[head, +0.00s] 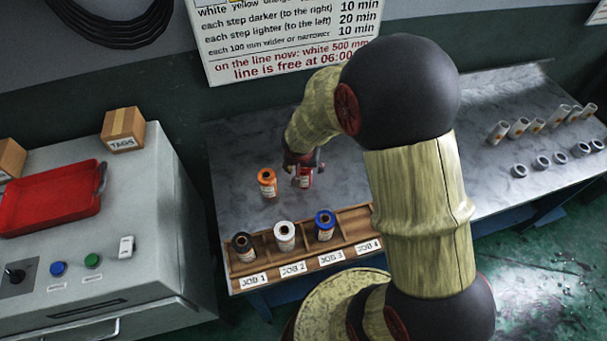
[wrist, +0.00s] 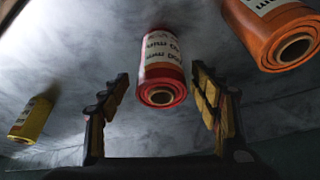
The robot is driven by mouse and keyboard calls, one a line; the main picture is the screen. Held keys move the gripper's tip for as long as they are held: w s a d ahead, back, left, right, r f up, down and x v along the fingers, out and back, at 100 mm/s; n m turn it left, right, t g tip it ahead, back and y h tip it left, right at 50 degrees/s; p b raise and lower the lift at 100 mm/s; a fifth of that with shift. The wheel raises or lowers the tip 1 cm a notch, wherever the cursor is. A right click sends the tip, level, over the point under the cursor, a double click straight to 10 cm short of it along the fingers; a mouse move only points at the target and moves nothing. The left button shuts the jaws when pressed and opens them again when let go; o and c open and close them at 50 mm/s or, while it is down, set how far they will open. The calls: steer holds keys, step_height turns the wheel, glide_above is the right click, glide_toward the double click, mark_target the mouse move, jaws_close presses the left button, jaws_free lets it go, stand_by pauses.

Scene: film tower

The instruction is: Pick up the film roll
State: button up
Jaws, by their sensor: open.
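Several film rolls show. A red roll (head: 304,179) stands on the grey bench (head: 240,150), with an orange roll (head: 267,183) left of it. In the wrist view the labelled red roll (wrist: 161,75) is centred between the fingers of my gripper (wrist: 160,98), with a gap on each side. My gripper (head: 303,160) is open at the red roll in the head view, partly covering it. The wrist view also shows the orange roll (wrist: 275,32) at upper right and a yellow roll (wrist: 30,118) at left. The head view does not show the yellow roll.
A wooden rack (head: 352,224) in front holds black (head: 243,247), white (head: 285,236) and blue (head: 325,225) rolls at JOB 1 to JOB 3. The JOB 4 slot looks empty. White tubes (head: 518,128) and grey rings (head: 541,162) lie at right. A control cabinet (head: 150,240) stands left.

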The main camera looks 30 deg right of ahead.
steer(key=b+x, duration=0.1)
steer(key=x, duration=0.3)
steer(key=shift+a, duration=0.15)
steer(key=shift+c, duration=0.8)
steer(key=c, duration=1.1)
steer(key=shift+c, duration=0.8)
